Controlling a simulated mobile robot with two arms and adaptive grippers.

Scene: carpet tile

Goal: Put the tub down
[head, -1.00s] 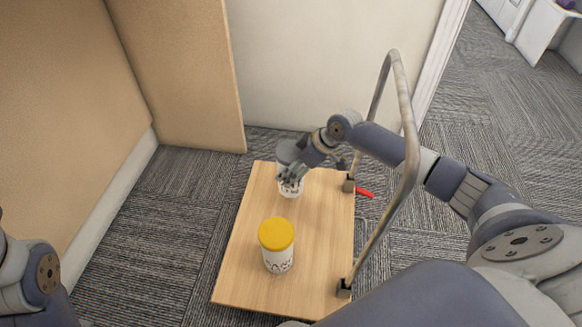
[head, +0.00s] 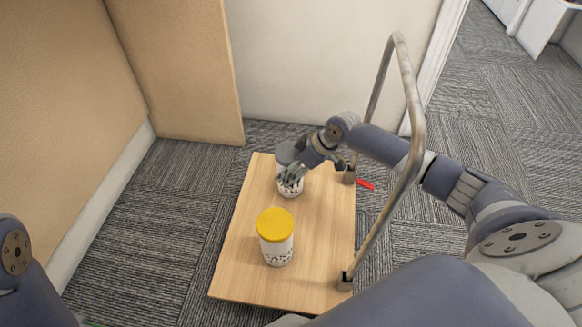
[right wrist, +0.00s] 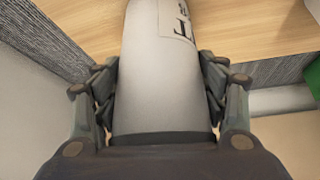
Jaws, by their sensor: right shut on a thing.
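A white tub with a grey lid (head: 285,158) is at the far end of a wooden platform trolley (head: 318,235). My right gripper (head: 290,176) is shut around its side; the fingers hide part of it. In the right wrist view the white tub (right wrist: 160,75) stands between the two fingers (right wrist: 162,105), with black print on its label. It looks upright over the board; I cannot tell whether its base touches the wood. My left gripper is out of view; only part of that arm shows at the left edge.
A second white tub with a yellow lid (head: 276,240) stands on the near part of the board. The trolley's metal handle (head: 412,110) rises along the right side, close to my right arm. Walls stand behind and left. The board between the tubs is clear.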

